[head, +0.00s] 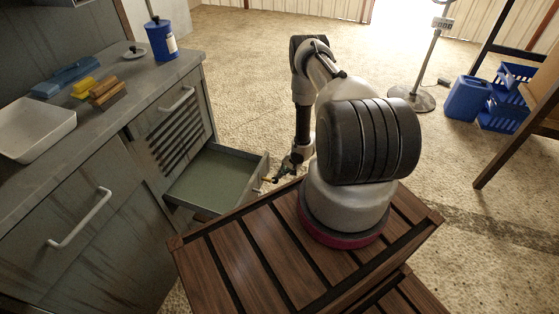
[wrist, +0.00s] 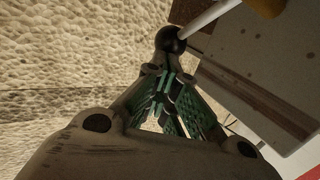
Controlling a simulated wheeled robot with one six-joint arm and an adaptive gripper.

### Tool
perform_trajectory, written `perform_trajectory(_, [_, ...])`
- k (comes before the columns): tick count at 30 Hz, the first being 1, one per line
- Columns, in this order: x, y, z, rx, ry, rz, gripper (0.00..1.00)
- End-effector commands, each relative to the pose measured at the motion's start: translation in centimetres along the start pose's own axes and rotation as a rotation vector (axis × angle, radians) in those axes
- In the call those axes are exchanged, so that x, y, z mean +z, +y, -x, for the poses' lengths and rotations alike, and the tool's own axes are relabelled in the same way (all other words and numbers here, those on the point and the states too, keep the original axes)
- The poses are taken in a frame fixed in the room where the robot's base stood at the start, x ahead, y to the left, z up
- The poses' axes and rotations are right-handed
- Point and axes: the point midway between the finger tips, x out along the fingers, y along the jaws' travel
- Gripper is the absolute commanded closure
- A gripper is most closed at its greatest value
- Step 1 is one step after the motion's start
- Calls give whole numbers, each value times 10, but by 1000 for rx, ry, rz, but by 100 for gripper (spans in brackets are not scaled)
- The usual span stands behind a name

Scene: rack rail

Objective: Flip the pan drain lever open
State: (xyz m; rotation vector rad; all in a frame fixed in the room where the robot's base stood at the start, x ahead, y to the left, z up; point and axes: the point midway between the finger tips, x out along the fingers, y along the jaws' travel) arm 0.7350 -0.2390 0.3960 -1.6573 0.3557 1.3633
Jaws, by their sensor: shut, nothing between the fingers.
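The drain pan (head: 212,182) looks like a pulled-out drawer with a greenish floor, low in the grey cabinet. A lever with a black ball knob (wrist: 172,40) and a pale rod (wrist: 208,16) shows at the top of the wrist view. The rod runs up to the right, beside the pan's grey wall (wrist: 245,65). My gripper (wrist: 169,74) is shut and empty, its tips right at the knob; I cannot tell whether they touch. In the head view my gripper (head: 281,174) is small, at the pan's right front corner, and the knob cannot be made out there.
A yellowish piece (wrist: 266,6) sits near the rod's upper end. The grey counter (head: 105,105) holds a white tray (head: 35,128), a blue canister (head: 161,40) and several blocks. A wooden slatted platform (head: 225,255) lies in front of the pan. Open floor (head: 245,85) lies beyond.

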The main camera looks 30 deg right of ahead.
Motion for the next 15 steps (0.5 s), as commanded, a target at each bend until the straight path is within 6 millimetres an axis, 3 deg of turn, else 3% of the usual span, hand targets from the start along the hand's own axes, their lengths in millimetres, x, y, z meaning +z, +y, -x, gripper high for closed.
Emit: perform_trajectory(15, [26,24,-32,0,0,1,100])
